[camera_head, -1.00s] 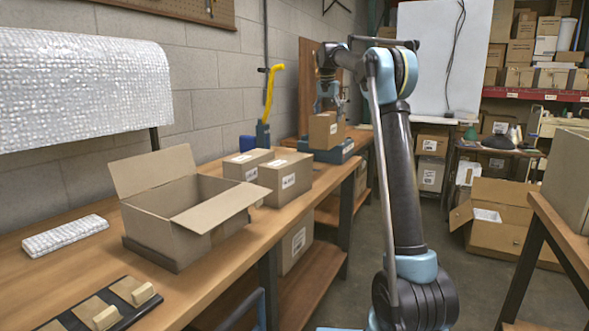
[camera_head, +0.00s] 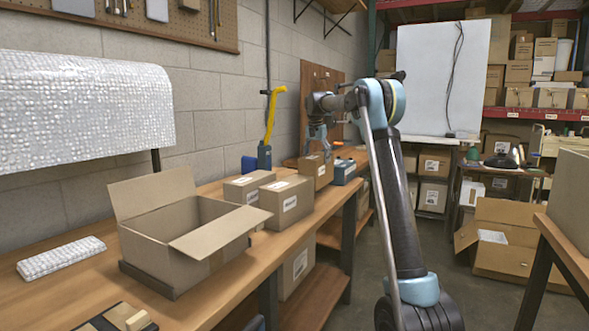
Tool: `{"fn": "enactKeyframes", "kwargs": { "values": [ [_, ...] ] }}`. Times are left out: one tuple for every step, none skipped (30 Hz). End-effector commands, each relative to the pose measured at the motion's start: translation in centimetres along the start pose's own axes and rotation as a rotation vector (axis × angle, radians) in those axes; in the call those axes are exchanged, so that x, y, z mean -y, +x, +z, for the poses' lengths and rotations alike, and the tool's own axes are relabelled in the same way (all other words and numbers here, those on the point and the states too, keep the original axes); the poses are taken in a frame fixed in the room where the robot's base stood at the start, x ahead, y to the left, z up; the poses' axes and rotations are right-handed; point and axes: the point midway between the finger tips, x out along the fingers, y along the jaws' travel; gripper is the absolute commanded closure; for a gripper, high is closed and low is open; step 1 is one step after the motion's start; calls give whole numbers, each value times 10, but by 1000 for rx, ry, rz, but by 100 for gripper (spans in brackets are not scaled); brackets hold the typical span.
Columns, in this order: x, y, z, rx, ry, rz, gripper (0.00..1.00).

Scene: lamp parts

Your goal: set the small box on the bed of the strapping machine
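The small box (camera_head: 317,170), brown cardboard with a pale label, is upright at the far part of the bench. It overlaps the left part of the blue strapping machine (camera_head: 344,171) in the picture. I cannot tell whether it rests on the machine's bed or hangs just over it. My gripper (camera_head: 319,151) points down at the top of the box, with its fingertips at or just above the upper edge. The fingers are small and partly merge with the box, so their grip is unclear.
Two closed boxes (camera_head: 288,203) stand on the bench (camera_head: 225,283) just in front of the small box. A large open carton (camera_head: 185,245) is nearer. A yellow-handled tool (camera_head: 270,115) stands upright against the wall, left of my gripper.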

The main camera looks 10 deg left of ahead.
Motion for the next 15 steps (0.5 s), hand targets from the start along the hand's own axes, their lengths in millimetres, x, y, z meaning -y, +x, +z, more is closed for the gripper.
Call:
{"fn": "enactKeyframes", "kwargs": {
  "values": [
    [12,0,0,0,-2,0,92],
    [17,0,0,0,-2,0,92],
    [24,-1,0,0,-1,0,92],
    [30,0,0,0,-1,0,92],
    [35,0,0,0,-2,0,92],
    [43,0,0,0,-1,0,92],
    [48,0,0,0,-1,0,92],
    [53,-1,0,0,-1,0,92],
    [60,-1,0,0,-1,0,92],
    [65,0,0,0,-1,0,92],
    [70,0,0,0,-1,0,92],
    [76,-1,0,0,-1,0,92],
    [81,-1,0,0,-1,0,92],
    [86,-1,0,0,0,0,92],
    [91,0,0,0,0,0,92]
  ]
}}
